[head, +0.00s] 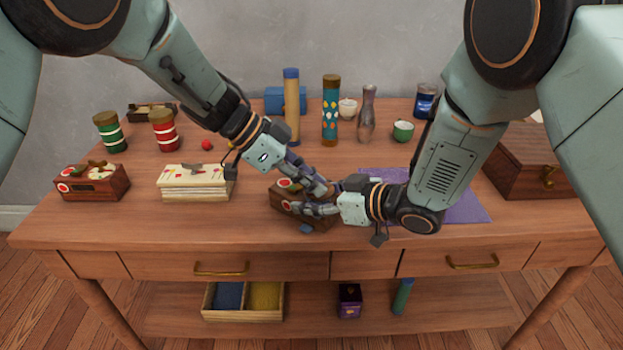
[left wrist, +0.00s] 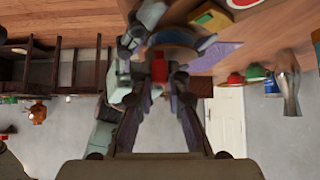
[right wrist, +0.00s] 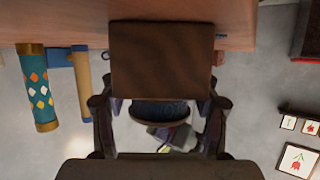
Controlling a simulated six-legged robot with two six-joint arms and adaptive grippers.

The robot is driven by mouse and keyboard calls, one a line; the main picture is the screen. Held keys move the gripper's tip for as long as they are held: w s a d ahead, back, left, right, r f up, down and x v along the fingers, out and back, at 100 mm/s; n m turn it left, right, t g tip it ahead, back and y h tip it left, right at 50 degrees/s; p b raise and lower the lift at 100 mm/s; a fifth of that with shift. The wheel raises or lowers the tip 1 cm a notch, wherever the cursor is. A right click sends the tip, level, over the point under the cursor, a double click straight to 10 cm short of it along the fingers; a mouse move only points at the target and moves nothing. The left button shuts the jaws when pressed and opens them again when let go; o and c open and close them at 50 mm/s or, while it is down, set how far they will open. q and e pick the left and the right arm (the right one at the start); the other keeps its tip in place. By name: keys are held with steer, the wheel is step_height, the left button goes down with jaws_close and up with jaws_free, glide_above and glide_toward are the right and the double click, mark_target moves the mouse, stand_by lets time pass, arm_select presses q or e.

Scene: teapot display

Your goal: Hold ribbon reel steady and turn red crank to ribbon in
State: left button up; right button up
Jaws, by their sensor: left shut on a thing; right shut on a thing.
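The ribbon reel, a dark brown wooden box (head: 277,197) with red, white and green decoration, stands near the table's front middle, partly covered by both grippers. My right gripper (head: 305,209) is shut on the box; in the right wrist view its plain brown face (right wrist: 160,62) lies between the fingers. My left gripper (head: 322,187) reaches over the box's back right and is shut. In the left wrist view a red piece, seemingly the red crank's knob (left wrist: 158,68), sits between its fingers. The crank and ribbon are hidden in the head view.
A purple mat (head: 465,208) lies under my right arm. A stack of cards (head: 194,189) and another wooden box (head: 92,186) stand to the left. Jars, tubes and a glass vase (head: 366,120) line the back. A brown chest (head: 530,165) stands at the right.

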arm_select(q)
steer(key=shift+m+g, duration=0.3)
jaws_close()
steer(key=m+g, duration=0.2)
steer(key=m, duration=0.1)
steer(key=shift+w+a, duration=0.1)
steer(key=shift+w, duration=0.25)
steer(key=shift+w+m+g+y, duration=0.15)
steer(key=shift+m+g+y, duration=0.25)
steer(key=shift+m+g, duration=0.45)
steer(key=shift+w+m+g+y, duration=0.15)
steer(key=shift+m+g+y, duration=0.25)
steer(key=shift+m+g, duration=0.45)
steer(key=shift+a+m, duration=0.1)
steer(key=shift+m, duration=0.4)
steer(key=o, duration=0.7)
jaws_free()
step_height(320, 180, up, 10)
steer(key=shift+r, duration=0.1)
